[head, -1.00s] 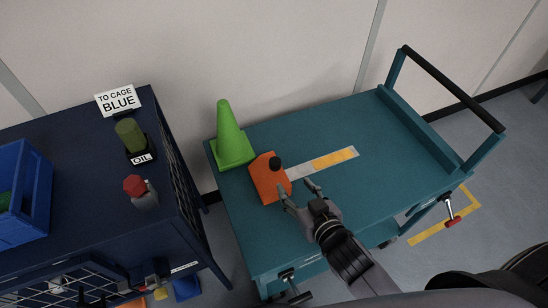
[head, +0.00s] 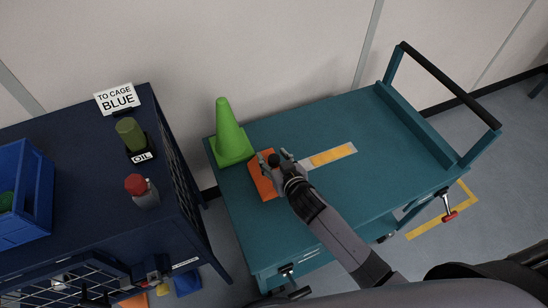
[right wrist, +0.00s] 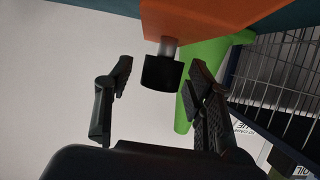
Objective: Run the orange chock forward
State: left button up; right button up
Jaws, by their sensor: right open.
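The orange chock (head: 261,183) sits on the teal cart top near its left end, beside the green cone. It has a black knob (head: 274,159) on a short grey stem. My right gripper (head: 273,163) is at the chock, with its fingers around the knob. In the right wrist view the fingers (right wrist: 161,72) are open, one on each side of the knob (right wrist: 162,73), with gaps visible. The orange body (right wrist: 205,18) fills the top of that view. The gripper hides the chock's right part in the head view. My left gripper is not seen.
The green cone (head: 231,138) stands left of the chock. A grey and yellow strip (head: 332,155) runs right from it along the cart top (head: 385,135). A dark blue cabinet (head: 65,135) with bottles and a blue bin stands left, across a gap.

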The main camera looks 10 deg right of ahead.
grip_shut()
dwell(0.6)
